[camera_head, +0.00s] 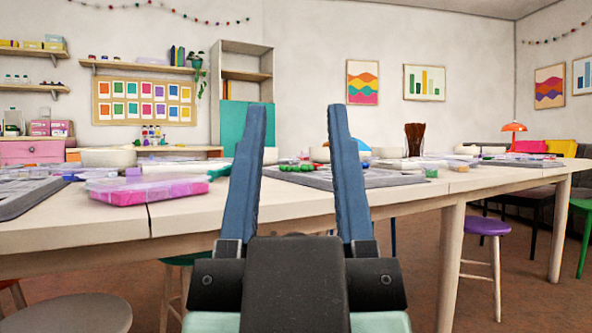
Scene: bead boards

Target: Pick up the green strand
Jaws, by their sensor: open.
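My gripper (298,112) is open and empty, its two blue fingers pointing up in front of the table's near edge. A row of green beads (296,168), which looks like the green strand, lies on a grey bead board (320,181) and shows between the fingers, farther off. Another slim green thing (219,173) lies left of the left finger, by the pink box; I cannot tell what it is. The right finger hides part of the board.
The long pale table (400,199) runs across the view. A clear box of pink beads (148,190) and another grey board (22,196) are at left. A brown holder (414,138) stands at the back.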

